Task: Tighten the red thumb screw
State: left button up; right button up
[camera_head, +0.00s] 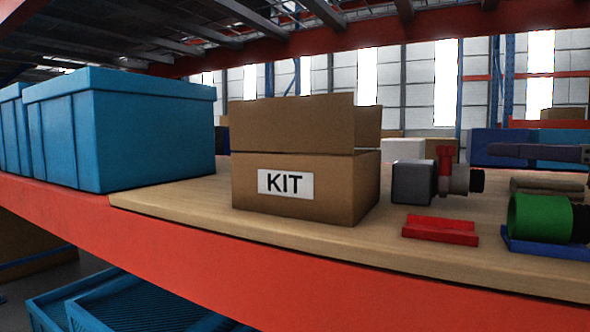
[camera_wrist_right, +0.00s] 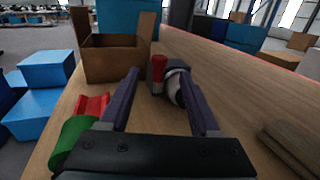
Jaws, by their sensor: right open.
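The red thumb screw (camera_head: 446,157) stands upright on a grey fitting (camera_head: 413,182), with a pale collar and black end to its right. In the right wrist view the screw (camera_wrist_right: 158,68) appears between the fingertips, on the fitting (camera_wrist_right: 175,84). My right gripper (camera_head: 492,151) comes in from the right edge, its fingertips to the right of the screw at about its height. In the right wrist view the gripper (camera_wrist_right: 160,76) is open, with nothing held between its fingers. Contact with the screw cannot be told. My left gripper is not in view.
A cardboard KIT box (camera_head: 300,190) stands left of the fitting. A red holder (camera_head: 440,230) lies in front, and a green cylinder (camera_head: 538,218) rests on a blue holder (camera_head: 545,248). Blue bins (camera_head: 120,130) fill the left. Bare wood board (camera_head: 180,200) lies between bins and box.

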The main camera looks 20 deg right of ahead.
aim_at(446, 148)
jog(key=shift+w+a+f, duration=0.1)
jog(key=shift+w, duration=0.25)
jog(key=shift+w+a+b, duration=0.1)
jog(key=shift+w+b, duration=0.05)
jog(key=shift+b, duration=0.15)
jog(key=b+x, duration=0.3)
jog(key=shift+w+a+f, duration=0.1)
jog(key=shift+w+f, duration=0.05)
jog(key=shift+w, duration=0.35)
jog(key=shift+r+x, duration=0.25)
jog(key=shift+x, duration=0.8)
jog(key=shift+w+a+p, duration=0.1)
jog(key=shift+w+p, duration=0.15)
jog(key=shift+p, duration=0.1)
jog(key=shift+p+x, duration=0.3)
jog(key=shift+x, duration=0.6)
jog(key=shift+a+f, duration=0.1)
jog(key=shift+f, duration=0.1)
